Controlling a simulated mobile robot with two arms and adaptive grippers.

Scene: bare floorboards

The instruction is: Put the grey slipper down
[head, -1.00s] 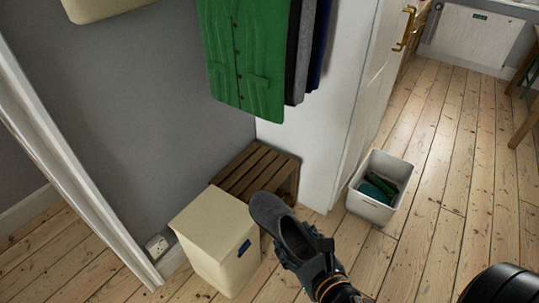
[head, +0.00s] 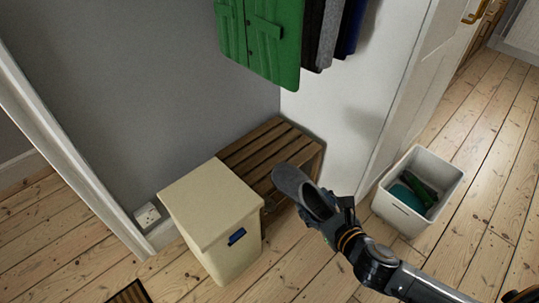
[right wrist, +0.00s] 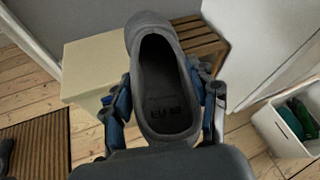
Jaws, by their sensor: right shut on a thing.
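The grey slipper (head: 302,192) is held in my right gripper (head: 326,215), toe pointing up and left in the head view. In the right wrist view the slipper (right wrist: 165,90) fills the middle, its opening facing the camera, with the blue-padded fingers pressed on both sides of its heel end. In the head view the slipper overlaps the front right part of a slatted wooden bench (head: 262,158); I cannot tell whether it touches the bench. My left gripper is not in view.
A cream lidded box (head: 212,215) stands against the bench's left end. A white bin (head: 408,218) with green and teal things stands on the floor to the right. A green jacket (head: 262,40) hangs above the bench. A brown striped mat (head: 130,293) lies at lower left.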

